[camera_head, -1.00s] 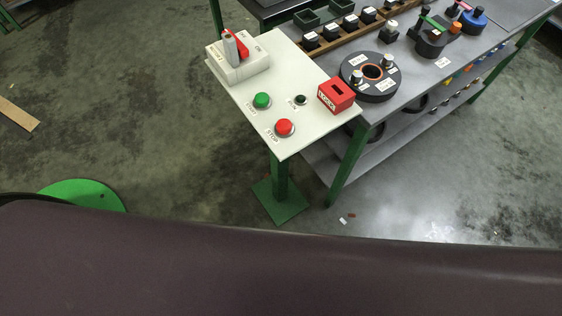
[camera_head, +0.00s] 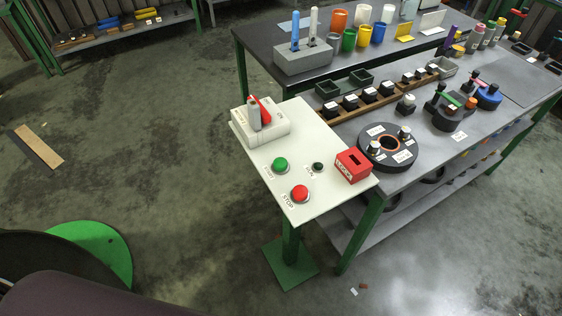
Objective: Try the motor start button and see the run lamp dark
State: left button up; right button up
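A white control panel (camera_head: 318,203) stands on a green post at the near left end of the workbench. On it are a green start button (camera_head: 281,166), a red stop button (camera_head: 299,194) and a small run lamp (camera_head: 318,167), which looks dark. A switch box (camera_head: 262,135) with a grey and red handle sits at the panel's far left corner. A red box labelled LOCKOUT (camera_head: 352,166) sits at its right edge. Neither of my grippers is in view.
The grey workbench (camera_head: 422,165) holds a black ring (camera_head: 388,165), small weights in a wooden rack (camera_head: 369,109) and clamp-like parts. A darker table (camera_head: 262,58) behind holds coloured cups. A plank (camera_head: 38,147) lies on the floor at left. Open floor surrounds the panel's front and left.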

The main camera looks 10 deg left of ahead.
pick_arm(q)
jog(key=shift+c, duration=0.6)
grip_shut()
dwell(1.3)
